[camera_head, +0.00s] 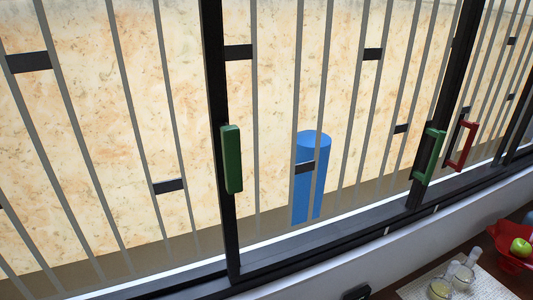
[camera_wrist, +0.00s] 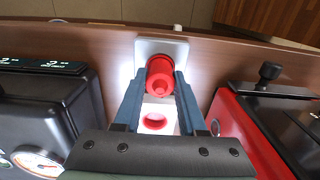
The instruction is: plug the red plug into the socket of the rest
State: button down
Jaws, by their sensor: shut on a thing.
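The red plug (camera_wrist: 161,70) is between the fingertips of my gripper (camera_wrist: 160,80) in the wrist view, and the gripper is shut on it. The plug is round, with a small knob facing the camera. A white rest (camera_wrist: 178,47) lies behind and below the plug, brightly lit. A red ring with a pale centre (camera_wrist: 153,122) shows on a white face between the fingers, nearer the camera than the plug; it looks like a socket. I cannot tell whether the plug touches the rest, as its far end is hidden. None of these shows in the head view.
In the wrist view, a black appliance with a dial (camera_wrist: 38,160) stands left and a red and black appliance (camera_wrist: 262,125) stands right, close beside the fingers.

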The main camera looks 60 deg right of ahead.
jog(key=shift+f, duration=0.25)
jog(key=shift+c, duration=2)
grip_release()
jog(key=shift+c, duration=1.4)
jog(key=shift+r, duration=0.1)
notch_tip(320, 180, up, 7)
jog(key=p, duration=0.7)
